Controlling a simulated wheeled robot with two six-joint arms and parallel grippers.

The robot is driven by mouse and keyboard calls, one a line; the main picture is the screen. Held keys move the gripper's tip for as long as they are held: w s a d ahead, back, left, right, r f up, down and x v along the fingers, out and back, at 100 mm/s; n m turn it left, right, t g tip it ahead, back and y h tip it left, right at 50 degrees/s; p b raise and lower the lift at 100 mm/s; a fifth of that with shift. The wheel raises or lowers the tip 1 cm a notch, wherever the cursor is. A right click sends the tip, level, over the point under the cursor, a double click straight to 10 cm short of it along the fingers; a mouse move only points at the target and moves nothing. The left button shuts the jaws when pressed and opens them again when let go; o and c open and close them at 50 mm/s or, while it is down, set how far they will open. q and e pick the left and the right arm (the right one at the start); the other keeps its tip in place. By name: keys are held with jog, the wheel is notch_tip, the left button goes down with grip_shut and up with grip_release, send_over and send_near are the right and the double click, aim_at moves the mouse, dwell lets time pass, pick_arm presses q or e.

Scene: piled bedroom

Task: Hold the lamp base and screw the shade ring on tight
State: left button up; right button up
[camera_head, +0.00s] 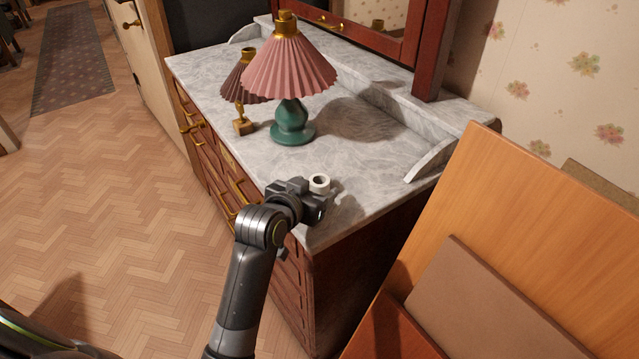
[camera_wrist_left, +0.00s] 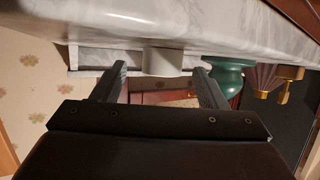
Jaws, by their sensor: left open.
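A lamp with a pleated pink shade (camera_head: 288,72) and a green base (camera_head: 292,128) stands upright on the marble dresser top in the head view. Its base shows partly in the left wrist view (camera_wrist_left: 226,76). A small white ring (camera_head: 319,181) sits near the dresser's front corner; in the left wrist view it is a plain white band (camera_wrist_left: 162,60). My left gripper (camera_head: 316,199) is open at the ring, with its fingers (camera_wrist_left: 159,75) to either side of it. I cannot tell whether they touch it. My right gripper is not in view.
A smaller lamp with a brown shade (camera_head: 243,80) and brass base stands left of the pink one. The marble top (camera_head: 365,165) has a raised back edge and mirror frame (camera_head: 440,50). Wooden boards (camera_head: 510,230) lean at the right. Marble between ring and green base is clear.

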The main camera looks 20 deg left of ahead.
aim_at(315, 186)
pick_arm(q)
jog(key=shift+x, duration=1.7)
jog(key=shift+a+r, duration=0.1)
jog(key=shift+c, duration=0.5)
jog(key=c, duration=1)
